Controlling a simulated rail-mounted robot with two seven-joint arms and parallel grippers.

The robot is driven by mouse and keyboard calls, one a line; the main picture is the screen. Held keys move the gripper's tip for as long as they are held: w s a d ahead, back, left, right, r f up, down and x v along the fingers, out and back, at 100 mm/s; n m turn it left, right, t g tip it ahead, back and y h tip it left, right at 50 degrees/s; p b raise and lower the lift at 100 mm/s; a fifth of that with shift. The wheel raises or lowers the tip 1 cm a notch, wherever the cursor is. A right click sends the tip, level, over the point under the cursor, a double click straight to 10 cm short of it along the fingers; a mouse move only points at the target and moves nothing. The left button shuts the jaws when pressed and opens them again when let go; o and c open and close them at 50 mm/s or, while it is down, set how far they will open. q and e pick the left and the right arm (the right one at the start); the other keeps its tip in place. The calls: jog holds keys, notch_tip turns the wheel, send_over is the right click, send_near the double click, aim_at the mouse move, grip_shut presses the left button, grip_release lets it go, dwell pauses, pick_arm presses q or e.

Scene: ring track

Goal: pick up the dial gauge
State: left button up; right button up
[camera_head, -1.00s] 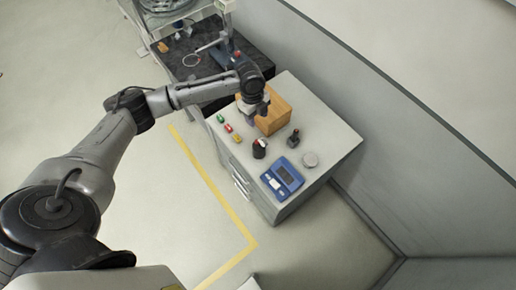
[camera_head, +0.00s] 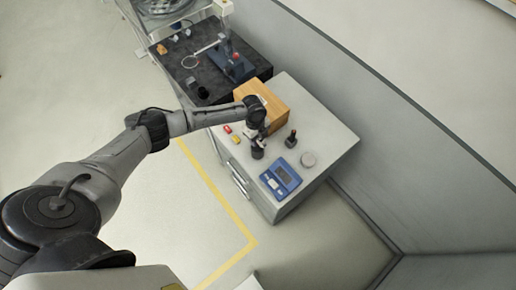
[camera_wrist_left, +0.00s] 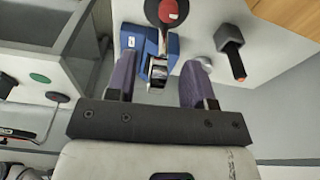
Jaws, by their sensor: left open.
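My left gripper (camera_head: 258,138) is over the grey cabinet top (camera_head: 333,140), and its jaws are open and empty. In the left wrist view its two purple fingers (camera_wrist_left: 159,80) are apart. A black upright piece (camera_head: 257,152) stands just below the gripper, and I take it to be the dial gauge, though I cannot tell for sure. My right gripper is out of view.
A blue instrument (camera_head: 280,180), a grey disc (camera_head: 308,160) and a black post (camera_head: 291,138) stand close by. A wooden box (camera_head: 272,97) is behind the gripper. Red (camera_head: 227,129) and yellow (camera_head: 236,139) pieces lie left. A dark bench (camera_head: 195,62) and a wall flank the cabinet.

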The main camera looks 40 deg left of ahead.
aim_at(259, 147)
pick_arm(q)
jog(key=shift+d+f, duration=0.2)
jog(key=shift+f, duration=0.9)
grip_shut()
